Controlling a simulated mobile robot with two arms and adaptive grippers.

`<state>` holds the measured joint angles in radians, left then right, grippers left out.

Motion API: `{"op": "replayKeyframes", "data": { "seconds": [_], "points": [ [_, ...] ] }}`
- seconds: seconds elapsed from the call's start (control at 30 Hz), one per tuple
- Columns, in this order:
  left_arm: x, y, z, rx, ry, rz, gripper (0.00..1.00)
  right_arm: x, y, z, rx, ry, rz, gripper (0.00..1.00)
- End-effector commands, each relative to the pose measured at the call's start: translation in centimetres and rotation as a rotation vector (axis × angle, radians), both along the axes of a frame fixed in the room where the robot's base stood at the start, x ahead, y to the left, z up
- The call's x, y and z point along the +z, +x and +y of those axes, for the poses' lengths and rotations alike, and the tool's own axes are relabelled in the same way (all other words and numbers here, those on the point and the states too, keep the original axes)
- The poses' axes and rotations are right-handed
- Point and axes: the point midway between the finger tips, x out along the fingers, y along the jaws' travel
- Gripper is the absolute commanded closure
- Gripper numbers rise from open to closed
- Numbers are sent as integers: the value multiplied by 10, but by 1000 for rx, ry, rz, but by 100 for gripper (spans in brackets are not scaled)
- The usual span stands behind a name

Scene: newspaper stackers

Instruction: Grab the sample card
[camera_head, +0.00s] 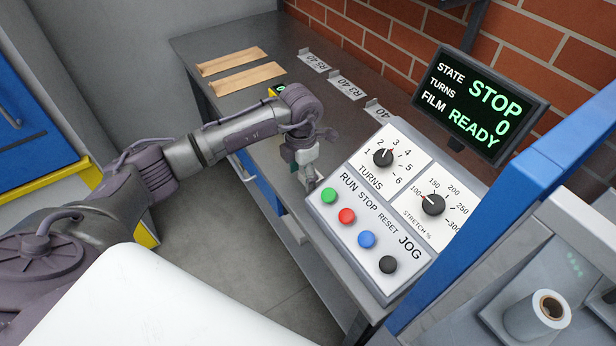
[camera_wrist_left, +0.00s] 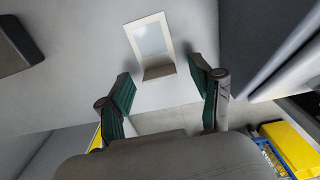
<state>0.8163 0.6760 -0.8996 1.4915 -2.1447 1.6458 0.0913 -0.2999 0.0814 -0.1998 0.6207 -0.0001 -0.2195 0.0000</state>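A pale card with a whitish frame and a light grey-blue middle (camera_wrist_left: 151,36) lies on the grey worktop in the left wrist view. A short darker tab (camera_wrist_left: 158,71) sits at its near edge. I take it for the sample card, though no lettering is readable. My left gripper (camera_wrist_left: 161,70) is open, with its green-padded fingers apart on either side of the tab's end and nothing between them. In the head view the left gripper (camera_head: 306,176) hangs low over the worktop, just left of the control panel. The card cannot be made out there. My right gripper is not in view.
The control panel (camera_head: 378,208) with knobs and buttons stands close right of the gripper. Several small labelled cards (camera_head: 347,87) line the worktop (camera_head: 222,43). Two brown strips (camera_head: 247,77) lie at its far end. A screen (camera_head: 481,105) reads STOP, 0, READY.

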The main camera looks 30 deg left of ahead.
Motion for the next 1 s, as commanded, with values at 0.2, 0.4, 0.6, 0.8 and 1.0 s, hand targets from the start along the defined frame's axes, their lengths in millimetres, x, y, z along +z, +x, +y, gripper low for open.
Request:
{"op": "replayKeyframes", "data": {
  "seconds": [0.2, 0.4, 0.6, 0.8, 1.0],
  "points": [
    [0, 0, 0, 0, 0, 0, 75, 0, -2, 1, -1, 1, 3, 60],
    [1, 0, 0, 1, 0, 0, 77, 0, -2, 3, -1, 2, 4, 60],
    [6, 1, 0, 0, 0, -4, 77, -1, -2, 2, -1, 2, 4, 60],
    [39, 2, 1, 0, 1, -7, 77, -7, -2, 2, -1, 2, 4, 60],
    [78, 1, 1, 0, 1, -5, 77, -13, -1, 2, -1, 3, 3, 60]
  ]
}}
